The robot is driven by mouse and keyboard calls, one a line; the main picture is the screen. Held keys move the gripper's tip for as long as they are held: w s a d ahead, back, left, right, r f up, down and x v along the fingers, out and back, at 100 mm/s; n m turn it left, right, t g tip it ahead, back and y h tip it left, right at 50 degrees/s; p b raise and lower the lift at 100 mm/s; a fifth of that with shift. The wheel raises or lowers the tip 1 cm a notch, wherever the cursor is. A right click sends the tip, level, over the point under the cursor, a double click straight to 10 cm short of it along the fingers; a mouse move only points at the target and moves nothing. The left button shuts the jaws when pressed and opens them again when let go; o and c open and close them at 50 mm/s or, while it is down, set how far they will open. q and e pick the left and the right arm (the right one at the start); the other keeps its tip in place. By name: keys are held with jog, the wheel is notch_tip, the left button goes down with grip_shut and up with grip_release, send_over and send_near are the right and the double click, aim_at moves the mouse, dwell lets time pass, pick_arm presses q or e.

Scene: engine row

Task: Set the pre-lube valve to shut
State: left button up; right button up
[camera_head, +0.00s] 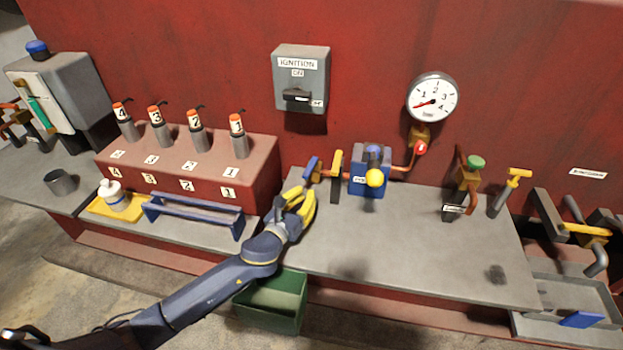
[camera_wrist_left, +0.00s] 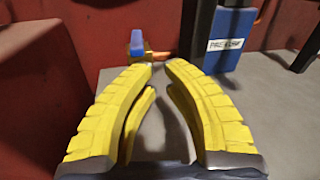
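The pre-lube valve stands at the back of the grey bench, with a blue lever (camera_head: 312,167) on a small brass body. The lever leans across the copper pipe line, and I cannot tell its exact setting. In the left wrist view the blue lever (camera_wrist_left: 137,41) shows end-on, just beyond the fingertips. A label reading PRE-LUBE (camera_wrist_left: 226,45) is on the blue pump (camera_head: 370,170) to the right. My left gripper (camera_head: 301,199) is open and empty, in front of and below the valve, not touching it. It also shows in the left wrist view (camera_wrist_left: 159,68). My right gripper is not in view.
A dark post with a yellow top (camera_head: 336,176) stands between valve and pump. A red block with several numbered injectors (camera_head: 190,165) is to the left. A blue rack (camera_head: 195,213) and green bin (camera_head: 273,302) are near my left arm. The bench (camera_head: 400,245) is clear in the middle.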

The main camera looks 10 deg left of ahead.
aim_at(310, 167)
pick_arm(q)
jog(key=d+n, duration=0.2)
jog(key=s+d+n+y, duration=0.1)
jog(key=d+n, duration=0.1)
jog(key=s+d+n+y, duration=0.1)
jog(key=n, duration=0.1)
jog(key=shift+s+d+t, duration=0.1)
jog(key=shift+d+t, duration=0.3)
grip_shut()
jog(key=n, duration=0.1)
jog(key=n+y, duration=0.1)
jog(key=n, duration=0.1)
jog(key=shift+s+d+r, duration=0.15)
jog(key=shift+s+d, duration=0.05)
jog(key=shift+d, duration=0.1)
jog(key=n+y, duration=0.1)
jog(key=n, duration=0.2)
jog(key=shift+s+r, duration=0.15)
jog(key=n, duration=0.1)
jog(key=n+y, duration=0.1)
jog(key=shift+a+r+n, duration=0.2)
jog(key=shift+n, duration=0.2)
jog(key=w+a+n+y, duration=0.2)
jog(key=w+n, duration=0.4)
jog(key=w, duration=0.4)
jog(key=shift+a+r, duration=0.3)
jog(key=shift+a, duration=0.25)
